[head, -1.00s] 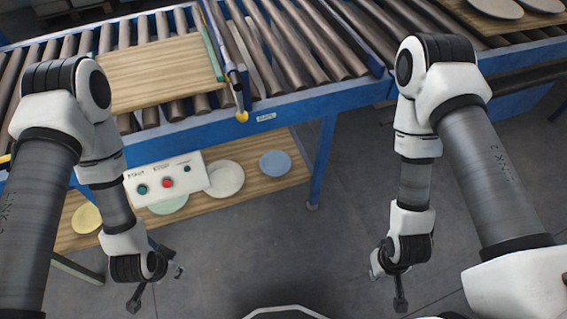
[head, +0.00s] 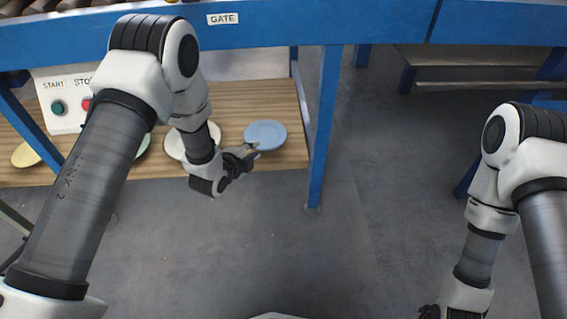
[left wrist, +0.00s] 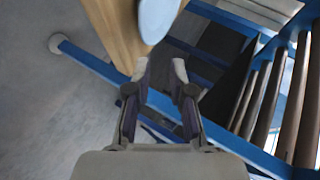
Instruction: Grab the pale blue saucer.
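The pale blue saucer (head: 265,134) lies flat near the right end of the wooden lower shelf (head: 290,157). It also shows at the top of the left wrist view (left wrist: 157,16), cut off by the frame edge. My left gripper (head: 252,150) is at the saucer's near left edge in the head view. In the left wrist view its fingers (left wrist: 161,72) are apart with nothing between them, and the saucer is beyond the tips. I cannot tell whether they touch it. My right gripper (head: 430,312) is at the bottom edge of the head view, mostly cut off.
A white plate (head: 175,146), a green plate (head: 143,146) and a yellow plate (head: 26,155) lie further left on the shelf. A blue leg (head: 324,130) stands just right of the saucer. The blue conveyor frame (head: 290,27) runs above. The floor in front is clear.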

